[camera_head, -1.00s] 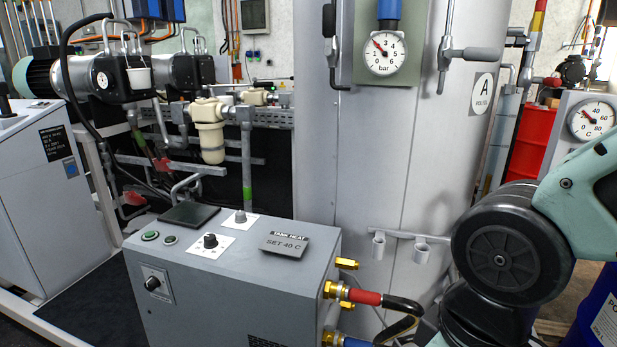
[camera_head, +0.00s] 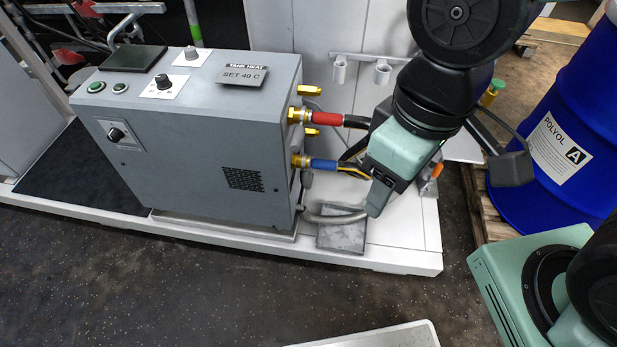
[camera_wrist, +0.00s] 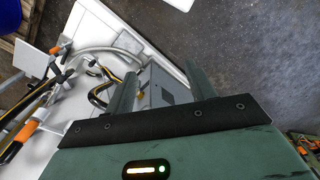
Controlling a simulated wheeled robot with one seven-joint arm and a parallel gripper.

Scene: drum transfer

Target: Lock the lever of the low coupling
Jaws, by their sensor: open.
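The low coupling and its lever cannot be made out for certain. A small orange-ended part (camera_head: 437,171) shows just right of my gripper in the head view; what it belongs to is unclear. In the wrist view, an orange-ended part (camera_wrist: 57,50) lies at upper left and a larger orange-sleeved bar (camera_wrist: 20,136) at lower left. My gripper (camera_head: 376,198) points down over the white platform, right of the heater box. Its two fingers stand apart in the wrist view (camera_wrist: 158,72), with nothing held between them. A grey hose (camera_head: 335,216) runs beside the fingers in the head view.
The grey heater box (camera_head: 200,150) stands left, with a red-banded hose (camera_head: 327,118) above a blue-banded hose (camera_head: 323,164). A grey plate (camera_head: 342,236) lies on the white platform (camera_head: 410,245). A blue drum (camera_head: 560,120) stands right. Dark floor in front is mostly clear.

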